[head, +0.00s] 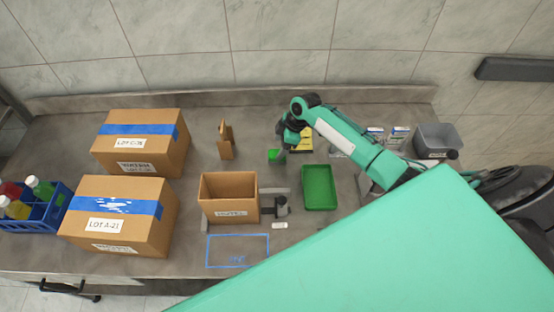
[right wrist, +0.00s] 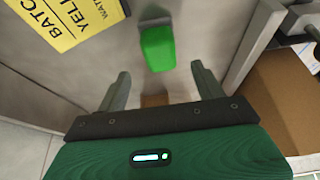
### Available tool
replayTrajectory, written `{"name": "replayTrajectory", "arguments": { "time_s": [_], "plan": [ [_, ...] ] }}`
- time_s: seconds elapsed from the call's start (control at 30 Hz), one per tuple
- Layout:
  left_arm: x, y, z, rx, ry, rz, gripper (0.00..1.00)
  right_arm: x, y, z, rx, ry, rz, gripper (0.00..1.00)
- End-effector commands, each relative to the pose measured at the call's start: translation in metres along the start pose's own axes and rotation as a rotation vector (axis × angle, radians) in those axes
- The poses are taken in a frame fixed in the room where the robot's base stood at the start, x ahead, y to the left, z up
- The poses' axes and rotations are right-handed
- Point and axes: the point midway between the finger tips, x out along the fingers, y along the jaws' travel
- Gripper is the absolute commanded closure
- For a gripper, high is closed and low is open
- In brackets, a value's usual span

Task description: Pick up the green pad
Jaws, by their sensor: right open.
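The green pad (head: 276,156) is a small bright green block near the back middle of the bench, left of the yellow sign. In the right wrist view the green pad (right wrist: 158,49) lies ahead of the fingertips, roughly centred between them. My right gripper (right wrist: 160,72) is open, with nothing between its fingers touching the pad that I can see. In the head view my right gripper (head: 288,140) is just above and beside the pad, partly hidden by its own wrist. My left gripper is not in view.
A green tray (head: 319,204) lies right of an open cardboard box (head: 228,210). A yellow sign (head: 305,140) stands close to the pad. A narrow brown stand (head: 226,150) is to the left. Two taped cartons (head: 140,160) fill the left side; a grey bin (head: 437,140) is at right.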

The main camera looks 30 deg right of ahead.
Motion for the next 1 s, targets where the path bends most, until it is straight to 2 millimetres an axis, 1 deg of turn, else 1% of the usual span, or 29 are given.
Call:
{"name": "replayTrajectory", "arguments": {
  "time_s": [0.17, 0.4, 0.53, 0.63, 0.87, 1.0],
  "plan": [
    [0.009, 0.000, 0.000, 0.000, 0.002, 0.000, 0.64, 0.010, -0.001, 0.004, 0.000, 0.000, 0.000, 0.31],
    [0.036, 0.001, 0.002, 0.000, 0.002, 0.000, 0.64, 0.037, -0.002, 0.016, 0.000, 0.000, -0.001, 0.31],
    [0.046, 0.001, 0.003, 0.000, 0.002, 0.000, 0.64, 0.049, -0.002, 0.015, 0.000, 0.001, 0.000, 0.31],
    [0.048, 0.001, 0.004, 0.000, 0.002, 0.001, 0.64, 0.052, -0.002, 0.014, 0.000, 0.000, 0.000, 0.31],
    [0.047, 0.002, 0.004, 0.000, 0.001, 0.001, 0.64, 0.051, -0.002, 0.013, 0.000, -0.001, 0.000, 0.31],
    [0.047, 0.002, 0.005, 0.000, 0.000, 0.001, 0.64, 0.051, -0.002, 0.013, 0.000, -0.001, 0.000, 0.58]
  ]
}}
